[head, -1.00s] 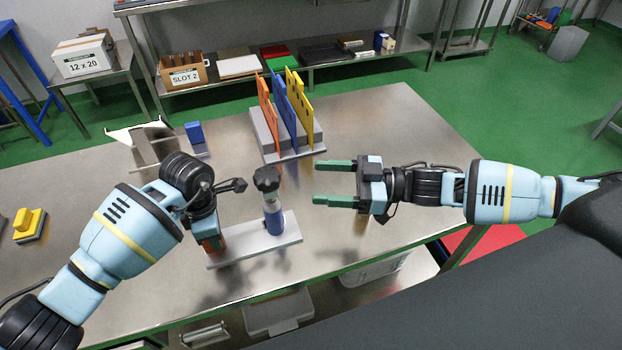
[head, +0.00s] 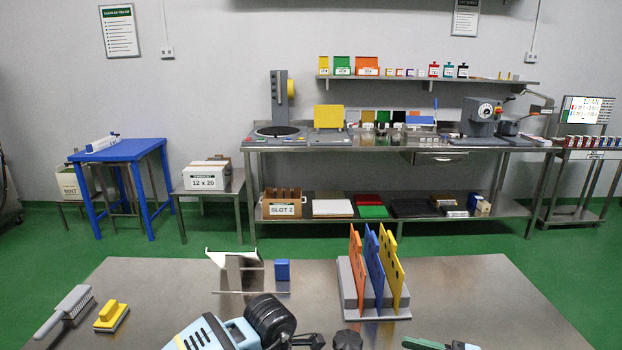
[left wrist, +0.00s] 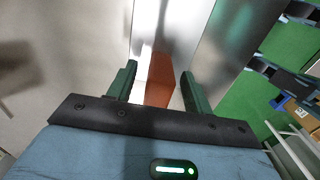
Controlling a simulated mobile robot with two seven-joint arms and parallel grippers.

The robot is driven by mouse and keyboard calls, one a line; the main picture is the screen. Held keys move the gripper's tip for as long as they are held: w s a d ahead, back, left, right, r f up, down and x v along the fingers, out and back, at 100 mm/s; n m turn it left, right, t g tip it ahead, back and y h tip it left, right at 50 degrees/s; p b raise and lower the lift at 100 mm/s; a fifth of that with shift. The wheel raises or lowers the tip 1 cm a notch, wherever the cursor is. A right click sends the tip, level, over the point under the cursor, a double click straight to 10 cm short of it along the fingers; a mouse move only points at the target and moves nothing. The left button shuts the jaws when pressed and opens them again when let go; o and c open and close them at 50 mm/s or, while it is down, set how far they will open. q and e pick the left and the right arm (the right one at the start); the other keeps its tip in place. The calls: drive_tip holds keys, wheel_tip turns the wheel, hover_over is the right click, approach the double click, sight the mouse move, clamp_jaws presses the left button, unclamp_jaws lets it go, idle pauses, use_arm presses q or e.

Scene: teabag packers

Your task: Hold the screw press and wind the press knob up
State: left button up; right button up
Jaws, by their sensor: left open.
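The screw press shows only its black knob (head: 347,340) at the bottom edge of the head view; its body is below the frame. In the left wrist view, my left gripper (left wrist: 159,69) is open. Its green fingers stand on either side of an orange-brown block (left wrist: 160,82) on the press's pale base plate (left wrist: 150,28). I cannot tell whether the fingers touch the block. In the head view, my left arm is left of the knob and its fingers are out of frame. My right gripper (head: 425,344) is cut off at the bottom edge, right of the knob, with one green finger showing.
On the steel table (head: 490,290), a grey rack (head: 350,292) with orange, blue and yellow plates stands behind the knob. A metal stand (head: 236,272) and a blue block (head: 282,270) are further left. A brush (head: 66,308) and a yellow-handled pad (head: 110,316) lie far left.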

use_arm(q)
wheel_tip(320, 180, up, 12)
drive_tip(key=shift+f, duration=0.2)
drive_tip(key=shift+s+f, duration=0.1)
